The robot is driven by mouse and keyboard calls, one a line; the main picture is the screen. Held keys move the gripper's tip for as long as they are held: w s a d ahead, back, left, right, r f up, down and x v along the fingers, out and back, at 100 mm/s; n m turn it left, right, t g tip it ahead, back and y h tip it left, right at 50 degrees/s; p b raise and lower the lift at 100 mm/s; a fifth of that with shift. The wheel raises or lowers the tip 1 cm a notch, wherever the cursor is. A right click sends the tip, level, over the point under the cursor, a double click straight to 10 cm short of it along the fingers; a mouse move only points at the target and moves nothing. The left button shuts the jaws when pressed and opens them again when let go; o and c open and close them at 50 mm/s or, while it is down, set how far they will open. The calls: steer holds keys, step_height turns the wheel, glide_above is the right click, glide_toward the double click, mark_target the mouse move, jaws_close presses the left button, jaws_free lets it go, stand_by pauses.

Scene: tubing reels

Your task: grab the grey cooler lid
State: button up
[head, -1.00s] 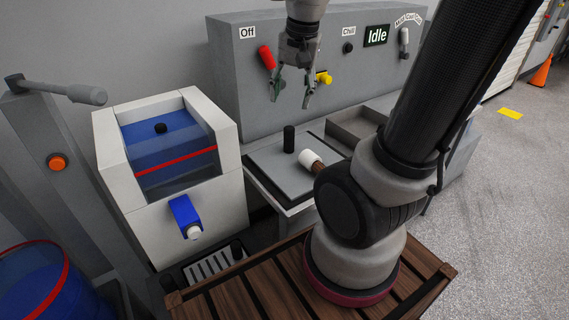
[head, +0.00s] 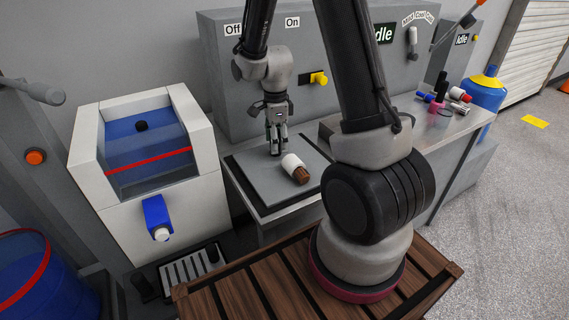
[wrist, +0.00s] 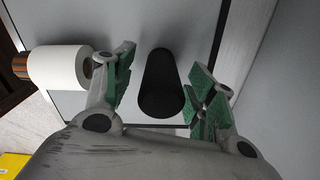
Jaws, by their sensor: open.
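The grey cooler lid (head: 250,184) is a flat panel set in the counter left of my arm's base. Its upright black cylindrical handle (wrist: 162,85) stands between my gripper's fingers in the wrist view. My gripper (head: 277,148) points down over the lid and is open, with green-padded fingers on both sides of the handle. Gaps show between the pads and the handle in the wrist view (wrist: 160,95). In the head view the fingers mostly hide the handle.
A white and brown cylinder (head: 293,165) lies on the lid beside my gripper; it also shows in the wrist view (wrist: 62,68). A white box with a blue tank (head: 145,150) stands at left. A grey control panel (head: 330,55) rises behind. Several small items and a blue jug (head: 486,92) are at right.

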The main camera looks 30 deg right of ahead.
step_height(320, 180, down, 2)
steer(key=shift+f, duration=0.1)
steer(key=shift+c, duration=0.3)
jaws_close()
